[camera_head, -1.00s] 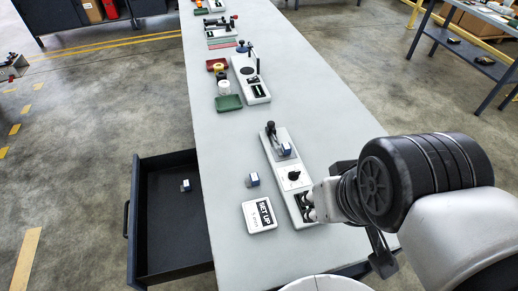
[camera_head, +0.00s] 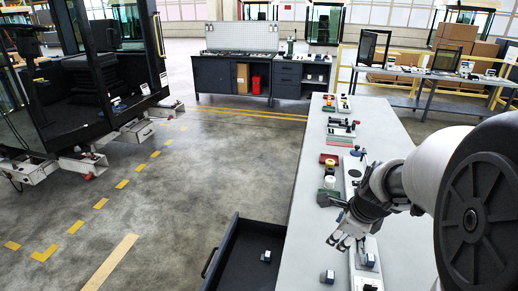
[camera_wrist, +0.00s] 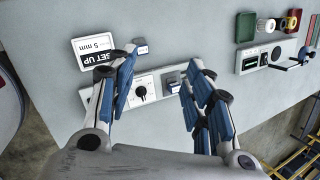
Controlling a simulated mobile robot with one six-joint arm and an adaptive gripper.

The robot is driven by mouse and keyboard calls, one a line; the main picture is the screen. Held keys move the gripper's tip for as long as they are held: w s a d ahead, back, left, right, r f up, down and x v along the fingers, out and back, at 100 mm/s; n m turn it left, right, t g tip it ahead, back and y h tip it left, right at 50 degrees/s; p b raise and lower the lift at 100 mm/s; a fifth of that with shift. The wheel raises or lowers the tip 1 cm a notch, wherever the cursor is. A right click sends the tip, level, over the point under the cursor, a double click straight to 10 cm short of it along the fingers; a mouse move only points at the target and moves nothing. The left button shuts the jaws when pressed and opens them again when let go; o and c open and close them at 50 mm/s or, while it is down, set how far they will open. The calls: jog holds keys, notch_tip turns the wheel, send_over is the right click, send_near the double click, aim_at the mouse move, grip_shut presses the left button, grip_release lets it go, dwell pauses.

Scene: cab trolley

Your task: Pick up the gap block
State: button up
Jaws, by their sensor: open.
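Small blue-and-white blocks lie in three places, and I cannot tell which is the gap block. One is on the table (camera_head: 328,276), and this block also shows in the wrist view (camera_wrist: 141,49), beside the "SET UP 5 mm" sign (camera_wrist: 94,62). Another sits on the white fixture (camera_head: 368,261), and that block also shows in the wrist view (camera_wrist: 173,87). A third lies in the open drawer (camera_head: 265,256). My gripper (camera_head: 340,241) is open and empty above the table; in the wrist view its fingers (camera_wrist: 161,60) spread either side of the fixture's middle.
The fixture plate (camera_wrist: 143,80) carries a black knob. Beyond it stand another white fixture (camera_wrist: 263,55), a green tray (camera_wrist: 245,27) and a red tray (camera_head: 328,158). The dark drawer (camera_head: 240,256) juts out left of the table (camera_head: 302,215).

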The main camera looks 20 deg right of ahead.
jog(key=d+f+m+p, duration=0.2)
jog(key=d+f+m, duration=0.2)
jog(key=d+m, duration=0.45)
jog(key=m+g+h, duration=0.1)
jog(key=m, duration=0.4)
send_near(371, 258)
jog(key=f+b, duration=0.1)
jog(key=b, duration=0.1)
jog(key=w+f+b, duration=0.1)
jog(key=b, duration=0.1)
jog(key=shift+a+f+m, duration=0.15)
jog(key=shift+f+m, duration=0.2)
jog(key=shift+d+b+x, duration=0.2)
jog(key=shift+b+x, duration=0.7)
jog(key=shift+x, duration=0.6)
jog(key=shift+d+b+x, duration=0.25)
jog(key=shift+b+x, duration=0.65)
jog(key=shift+x, duration=0.6)
jog(key=shift+r, duration=0.2)
jog(key=shift+s, duration=0.1)
grip_shut()
